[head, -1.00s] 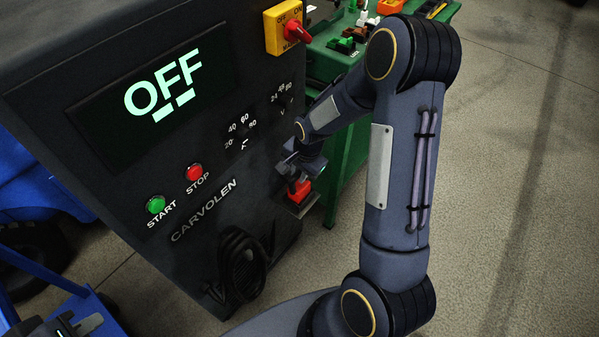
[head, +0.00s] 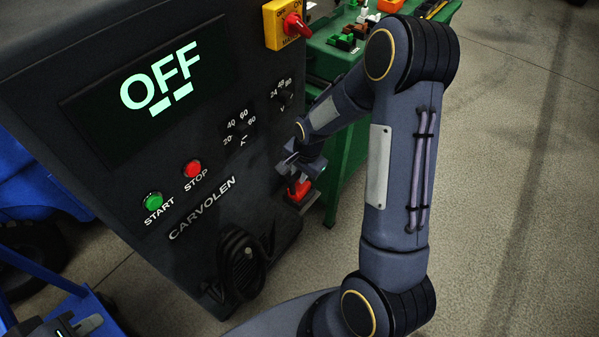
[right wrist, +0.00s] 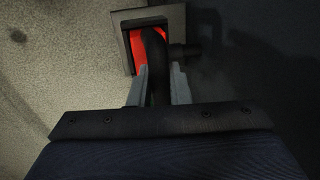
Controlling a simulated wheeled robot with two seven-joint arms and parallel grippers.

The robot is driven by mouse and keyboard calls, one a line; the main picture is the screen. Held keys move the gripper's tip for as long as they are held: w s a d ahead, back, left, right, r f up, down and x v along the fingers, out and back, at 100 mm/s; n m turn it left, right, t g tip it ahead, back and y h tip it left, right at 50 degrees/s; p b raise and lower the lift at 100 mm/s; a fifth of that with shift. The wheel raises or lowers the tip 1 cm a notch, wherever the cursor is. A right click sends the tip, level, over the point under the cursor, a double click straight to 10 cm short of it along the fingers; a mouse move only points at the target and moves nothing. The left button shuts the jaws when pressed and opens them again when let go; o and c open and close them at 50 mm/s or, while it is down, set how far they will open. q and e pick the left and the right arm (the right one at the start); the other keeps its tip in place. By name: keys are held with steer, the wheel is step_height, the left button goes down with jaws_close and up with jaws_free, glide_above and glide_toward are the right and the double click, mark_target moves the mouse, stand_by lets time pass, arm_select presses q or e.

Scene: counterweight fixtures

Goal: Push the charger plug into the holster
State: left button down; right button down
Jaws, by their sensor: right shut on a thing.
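The red charger plug (head: 299,188) is at the holster (head: 303,203), a dark square bracket low on the front right edge of the charger cabinet. In the right wrist view the red of the plug (right wrist: 139,62) shows inside the grey square frame of the holster (right wrist: 177,22); how deep it sits is hard to tell. My right gripper (head: 299,172) is shut on the plug, its fingers either side of the black handle (right wrist: 157,75). My left gripper (head: 82,326) is only partly visible at the bottom left, away from the cabinet; its jaws are unclear.
The dark cabinet (head: 100,190) has an OFF display, START and STOP buttons, and a yellow switch box (head: 283,24). A coiled black cable (head: 240,265) hangs on its front. A green bench (head: 350,150) stands behind. Open floor (head: 520,200) lies to the right.

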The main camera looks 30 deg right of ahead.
steer(key=shift+f+b, duration=0.35)
steer(key=shift+f, duration=0.1)
steer(key=c, duration=1.3)
jaws_free()
steer(key=shift+r, duration=0.15)
steer(key=s+a+r+n+t+y+p, duration=0.1)
steer(key=s+r+n+p, duration=0.15)
steer(key=s+r, duration=0.6)
steer(key=s+a+r+n+t+y+p, duration=0.1)
steer(key=s+a+r+n+p, duration=0.15)
steer(key=r, duration=1.05)
steer(key=s+a+r+n, duration=0.1)
steer(key=s+n, duration=0.1)
steer(key=s, duration=0.1)
steer(key=s+a+r+n+t+p, duration=0.1)
steer(key=s+r+n, duration=0.1)
steer(key=s, duration=0.2)
steer(key=s+a+r+n+y, duration=0.1)
steer(key=s+a+r+n, duration=0.1)
steer(key=s+n, duration=0.1)
steer(key=shift+s+r+t, duration=0.2)
steer(key=shift+s+t, duration=0.1)
steer(key=shift+s, duration=0.3)
